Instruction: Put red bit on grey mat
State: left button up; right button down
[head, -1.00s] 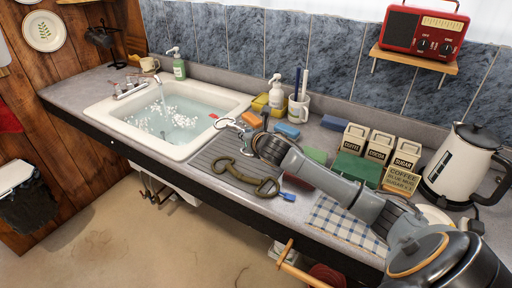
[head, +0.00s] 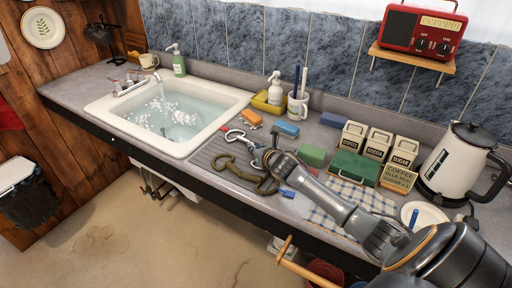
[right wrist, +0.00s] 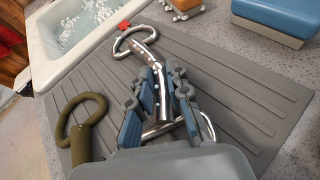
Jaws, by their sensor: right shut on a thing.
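The red bit (head: 234,134) is a silver metal bit with a red tag at its far ring, near the sink's corner. In the right wrist view the bit (right wrist: 138,42) runs between the blue-padded fingers of my right gripper (right wrist: 165,88). My right gripper (head: 268,153) is shut on the bit's middle. The ribbed grey mat (right wrist: 235,95) lies beneath the bit and gripper; in the head view the mat (head: 208,157) is beside the sink. I cannot tell whether the bit touches it. My left gripper is not in view.
An olive bit (head: 247,178) with a blue tag lies on the mat's front part, close to my gripper. An orange brush (head: 251,117) and a blue block (head: 286,129) lie behind the mat. The water-filled sink (head: 190,149) is to the left. Canisters (head: 353,137) stand right.

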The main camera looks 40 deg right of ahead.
jog(key=c, duration=1.3)
grip_release()
jog(key=shift+s+r+p, duration=0.3)
jog(key=shift+s+p, duration=0.05)
jog(key=shift+p, duration=0.25)
jog(key=p+v, duration=0.8)
jog(key=v, duration=0.2)
jog(key=shift+s+a, duration=0.15)
jog(key=shift+s, duration=0.1)
jog(key=shift+s+r, duration=0.1)
jog(key=shift+s, duration=0.25)
